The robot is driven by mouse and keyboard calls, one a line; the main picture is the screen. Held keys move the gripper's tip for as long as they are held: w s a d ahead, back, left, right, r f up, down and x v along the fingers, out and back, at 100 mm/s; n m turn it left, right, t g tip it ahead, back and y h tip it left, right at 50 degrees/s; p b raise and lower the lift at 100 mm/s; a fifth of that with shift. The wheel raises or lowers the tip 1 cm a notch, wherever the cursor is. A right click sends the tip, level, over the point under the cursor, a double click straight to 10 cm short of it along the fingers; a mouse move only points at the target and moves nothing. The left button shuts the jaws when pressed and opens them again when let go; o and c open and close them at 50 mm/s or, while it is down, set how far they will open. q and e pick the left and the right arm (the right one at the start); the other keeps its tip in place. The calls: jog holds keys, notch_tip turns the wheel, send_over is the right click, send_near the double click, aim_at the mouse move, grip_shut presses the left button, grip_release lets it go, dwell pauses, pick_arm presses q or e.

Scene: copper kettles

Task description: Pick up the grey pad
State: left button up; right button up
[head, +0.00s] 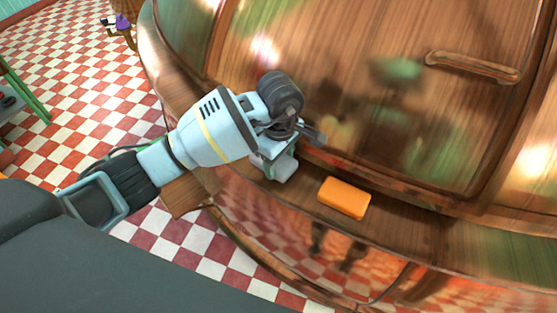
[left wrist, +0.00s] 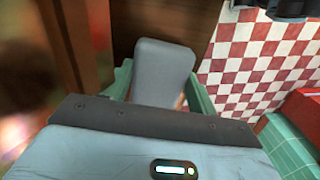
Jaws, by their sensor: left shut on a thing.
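The grey pad (left wrist: 163,72) sits between the two green fingers of my left gripper (left wrist: 162,92) in the left wrist view. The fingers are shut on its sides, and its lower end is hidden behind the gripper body. In the head view my left gripper (head: 276,158) points down at the edge of the wooden ledge, with the pad (head: 285,169) partly showing at its fingers. I cannot tell whether the pad touches the ledge. My right gripper is not in view.
An orange block (head: 344,198) lies on the narrow ledge (head: 405,228), right of my left gripper. A curved, glossy wooden front with a handle (head: 473,67) rises behind it. Red and white checkered floor (head: 75,75) is open on the left, with a green-legged piece (head: 25,95) at the edge.

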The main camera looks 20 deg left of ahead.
aim_at(280, 166)
pick_arm(q)
jog(key=r, duration=0.1)
jog(key=s+r, duration=0.1)
jog(key=r, duration=0.1)
jog(key=shift+d, duration=0.2)
jog(key=s+d, duration=0.2)
jog(key=s, duration=0.5)
jog(key=s+d+r, duration=0.1)
jog(key=s+d, duration=0.2)
jog(key=s, duration=0.4)
jog(key=shift+r, duration=0.15)
